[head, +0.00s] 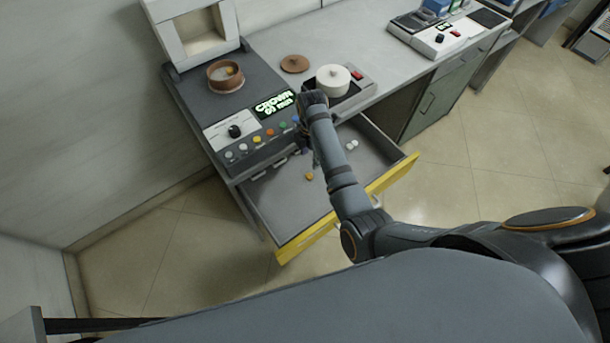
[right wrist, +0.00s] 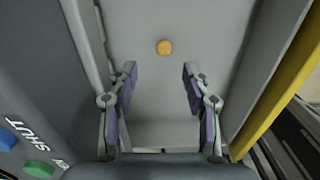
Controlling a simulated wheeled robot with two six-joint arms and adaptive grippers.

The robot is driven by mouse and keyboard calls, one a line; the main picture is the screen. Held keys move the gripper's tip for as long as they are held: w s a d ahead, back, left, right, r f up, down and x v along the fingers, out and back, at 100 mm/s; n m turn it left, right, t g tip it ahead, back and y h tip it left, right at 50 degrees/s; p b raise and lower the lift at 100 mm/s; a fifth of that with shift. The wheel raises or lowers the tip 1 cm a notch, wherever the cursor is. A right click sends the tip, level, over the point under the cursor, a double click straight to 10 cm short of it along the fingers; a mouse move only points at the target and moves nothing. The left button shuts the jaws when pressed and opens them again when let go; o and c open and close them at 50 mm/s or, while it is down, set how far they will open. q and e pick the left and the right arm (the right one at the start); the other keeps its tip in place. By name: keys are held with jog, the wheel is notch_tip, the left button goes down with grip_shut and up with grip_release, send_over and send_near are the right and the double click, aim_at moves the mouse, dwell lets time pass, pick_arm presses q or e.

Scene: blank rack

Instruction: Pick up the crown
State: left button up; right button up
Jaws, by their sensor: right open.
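A small gold piece, which looks like the crown (head: 309,176), lies on the floor of the open drawer in the head view. In the right wrist view the gold piece (right wrist: 164,47) is a round yellow dot, beyond the fingertips and roughly centred between them. My right gripper (right wrist: 158,72) is open and empty over the drawer, its two fingers apart. It does not touch the gold piece. In the head view my forearm hides most of this gripper. My left gripper is not in view.
The grey drawer with a yellow front (head: 291,246) is pulled out. Small white pieces (head: 351,144) lie inside. Above stand a machine with buttons and a lit CROWN display (head: 275,103), a brown bowl (head: 225,84) holding something gold, a brown lid (head: 295,63) and a white lidded pot (head: 333,82).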

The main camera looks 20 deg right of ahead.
send_over(310, 175)
jog(key=w, duration=0.1)
notch_tip(310, 175, down, 4)
jog(key=shift+f, duration=0.2)
jog(key=f, duration=0.5)
jog(key=shift+s+f, duration=0.1)
jog(key=shift+s, duration=0.3)
jog(key=c, duration=0.8)
